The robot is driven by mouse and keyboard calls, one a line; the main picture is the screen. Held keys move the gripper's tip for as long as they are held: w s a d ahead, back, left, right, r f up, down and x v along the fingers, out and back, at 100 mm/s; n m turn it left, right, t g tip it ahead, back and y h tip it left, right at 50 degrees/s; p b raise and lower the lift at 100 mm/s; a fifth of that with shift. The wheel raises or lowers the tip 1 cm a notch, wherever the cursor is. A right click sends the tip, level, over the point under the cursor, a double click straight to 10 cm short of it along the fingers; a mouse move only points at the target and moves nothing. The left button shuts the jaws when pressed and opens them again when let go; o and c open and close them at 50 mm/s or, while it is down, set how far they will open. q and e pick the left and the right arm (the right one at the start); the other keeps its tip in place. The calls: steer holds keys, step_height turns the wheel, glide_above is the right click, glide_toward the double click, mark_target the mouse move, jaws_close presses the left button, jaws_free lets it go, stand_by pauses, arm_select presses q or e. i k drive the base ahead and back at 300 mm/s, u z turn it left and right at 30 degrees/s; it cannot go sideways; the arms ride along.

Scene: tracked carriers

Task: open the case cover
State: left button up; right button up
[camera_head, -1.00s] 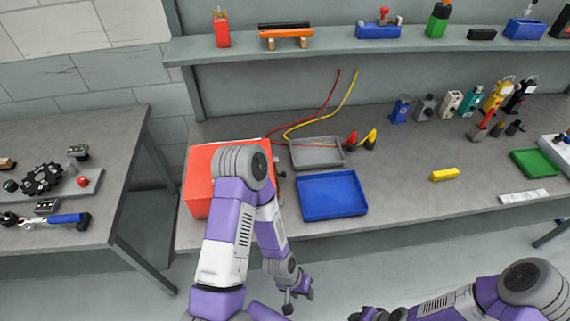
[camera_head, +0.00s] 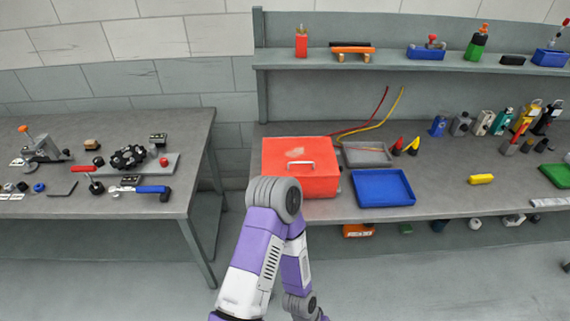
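The case is a red box (camera_head: 325,185) on the left end of the main bench. Its cover (camera_head: 270,150) looks shut and has a pale worn patch and a light metal handle (camera_head: 287,163). My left arm rises in front of the bench and hides the lower front part of the case. Its forearm bends back down, and its wrist is at the bottom edge of the head view. The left gripper's fingers are cut off below the picture. My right arm and gripper are out of view.
A grey tray (camera_head: 390,155) and a blue tray (camera_head: 410,200) lie just right of the case. Red and yellow cables (camera_head: 384,120) run behind them. A shelf (camera_head: 380,60) is above. A gap separates the left table (camera_head: 195,150) from the bench.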

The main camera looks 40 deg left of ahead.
mark_target(311, 156)
steer(key=u, duration=1.3)
